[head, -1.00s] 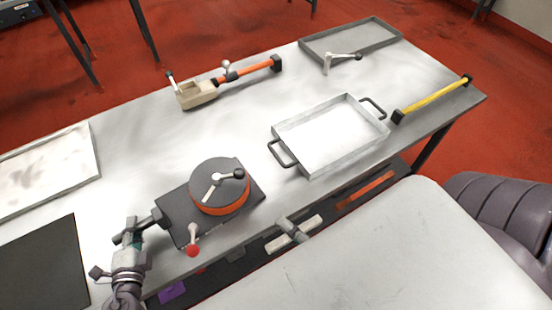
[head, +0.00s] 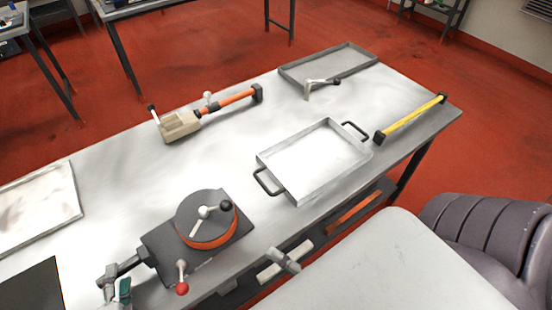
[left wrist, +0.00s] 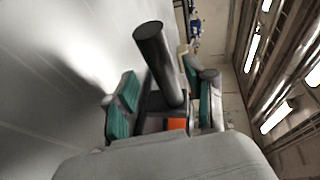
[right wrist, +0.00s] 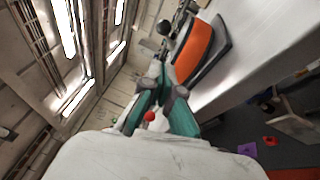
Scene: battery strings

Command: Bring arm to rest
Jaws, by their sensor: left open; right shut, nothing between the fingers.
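My left gripper (head: 116,284) is at the lower left of the head view, beside the outer end of a dark handle (head: 128,266) on the device. In the left wrist view the gripper (left wrist: 160,88) is open, with a dark cylinder (left wrist: 158,62) showing between its teal pads. I cannot tell if they touch. My right gripper (right wrist: 160,80) is shut and empty in the right wrist view. The device's orange-sided disc (right wrist: 195,50) lies beyond it, and a red ball (right wrist: 150,116) shows among its fingers.
The device's disc (head: 206,232) and red knob (head: 182,289) stand near the bench (head: 225,140) edge. A handled tray (head: 315,195), a yellow bar (head: 412,118), a beige-orange tool (head: 180,125) and a flat tray (head: 345,75) lie farther off. Bare bench lies between them.

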